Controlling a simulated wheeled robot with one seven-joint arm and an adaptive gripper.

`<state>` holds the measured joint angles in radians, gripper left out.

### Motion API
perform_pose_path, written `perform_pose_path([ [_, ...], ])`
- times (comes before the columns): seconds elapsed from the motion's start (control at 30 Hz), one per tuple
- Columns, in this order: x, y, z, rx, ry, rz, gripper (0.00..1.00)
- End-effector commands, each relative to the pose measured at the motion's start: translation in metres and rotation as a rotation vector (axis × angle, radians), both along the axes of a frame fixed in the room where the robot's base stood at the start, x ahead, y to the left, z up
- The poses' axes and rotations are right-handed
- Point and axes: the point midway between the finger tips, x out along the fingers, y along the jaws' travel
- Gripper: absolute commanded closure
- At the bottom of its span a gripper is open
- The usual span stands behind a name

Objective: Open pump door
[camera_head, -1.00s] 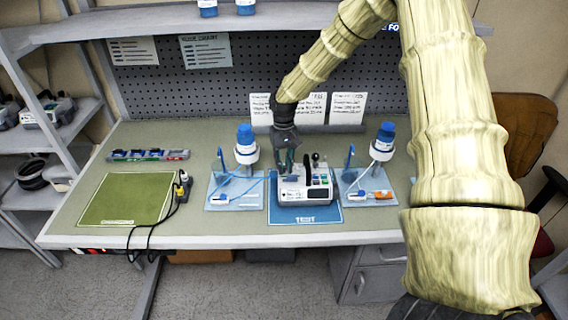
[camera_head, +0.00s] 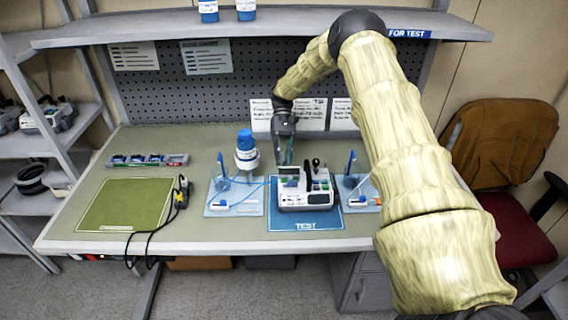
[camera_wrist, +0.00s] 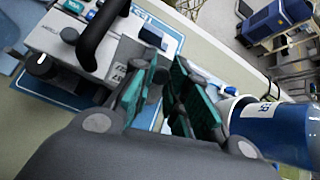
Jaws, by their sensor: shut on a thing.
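The white and grey pump (camera_head: 306,200) stands on the blue test mat (camera_head: 300,222), with a black handle and coloured buttons on top. A small panel, seemingly the pump door (camera_head: 289,181), stands up at the pump's left side. My gripper (camera_head: 286,160) reaches down from behind to this panel. In the wrist view my gripper (camera_wrist: 162,76) has its teal finger pads close together, shut on what seems to be the door's edge. The gripped part is mostly hidden. The pump (camera_wrist: 85,55) lies upper left there, its black handle close to the fingers.
A blue-capped bottle (camera_head: 246,150) stands on a stand to the left; it shows close beside the fingers in the wrist view (camera_wrist: 270,130). Another stand (camera_head: 362,190) is right of the pump. A green mat (camera_head: 125,203) and black cable (camera_head: 165,220) lie left.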

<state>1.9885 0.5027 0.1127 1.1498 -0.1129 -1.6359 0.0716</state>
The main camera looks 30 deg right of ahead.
Motion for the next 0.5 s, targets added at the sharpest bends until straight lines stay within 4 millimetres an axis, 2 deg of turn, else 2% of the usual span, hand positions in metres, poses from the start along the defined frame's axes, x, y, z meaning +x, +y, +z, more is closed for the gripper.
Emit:
perform_pose_path([
  [0.5, 0.0051, -0.0034, -0.0002, 0.052, 0.089, 0.001, 1.0],
])
